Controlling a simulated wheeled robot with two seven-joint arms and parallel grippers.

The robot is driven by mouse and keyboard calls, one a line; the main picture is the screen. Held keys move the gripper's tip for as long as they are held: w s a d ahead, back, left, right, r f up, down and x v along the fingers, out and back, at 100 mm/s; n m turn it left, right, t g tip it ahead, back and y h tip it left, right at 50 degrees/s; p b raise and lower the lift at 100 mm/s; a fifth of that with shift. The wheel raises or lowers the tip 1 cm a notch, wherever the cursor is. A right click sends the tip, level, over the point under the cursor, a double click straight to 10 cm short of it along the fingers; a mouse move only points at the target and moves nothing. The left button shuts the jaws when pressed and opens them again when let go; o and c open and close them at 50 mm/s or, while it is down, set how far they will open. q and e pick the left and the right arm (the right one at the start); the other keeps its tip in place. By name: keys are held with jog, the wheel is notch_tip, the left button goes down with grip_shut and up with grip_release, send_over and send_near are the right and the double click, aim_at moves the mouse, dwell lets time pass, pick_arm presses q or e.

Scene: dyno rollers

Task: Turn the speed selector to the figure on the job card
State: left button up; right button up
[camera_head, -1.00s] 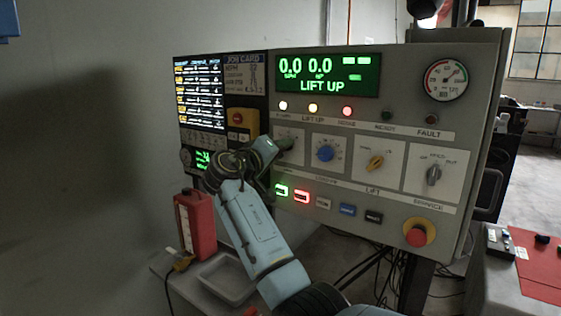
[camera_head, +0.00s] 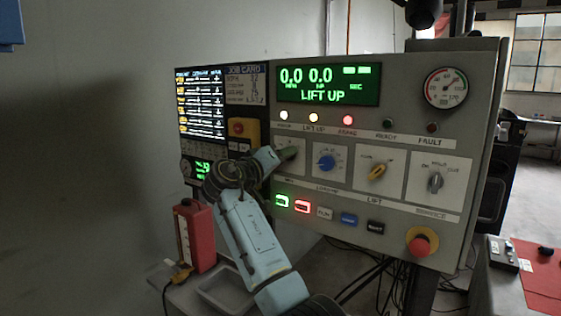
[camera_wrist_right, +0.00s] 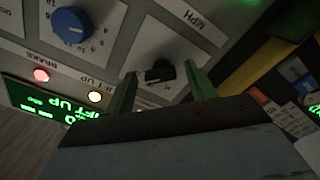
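The speed selector is a small black knob (camera_wrist_right: 160,71) on a white plate lettered MPH, in the right wrist view. My right gripper (camera_wrist_right: 161,88) has its two green fingers apart, one on each side of the knob. I see a gap on both sides of it, and how deep the fingers reach is hard to tell. In the head view my right gripper (camera_head: 287,154) is at the leftmost knob plate and hides most of that knob. My left gripper is not in view.
Lit buttons (camera_head: 301,206) lie below, with a red emergency button (camera_head: 419,246) at lower right. The green display (camera_head: 328,84) reads 0.0, 0.0 and LIFT UP.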

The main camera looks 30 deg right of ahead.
jog(key=v, duration=1.3)
jog(key=shift+a, duration=0.2)
jog(key=shift+s+f, duration=0.15)
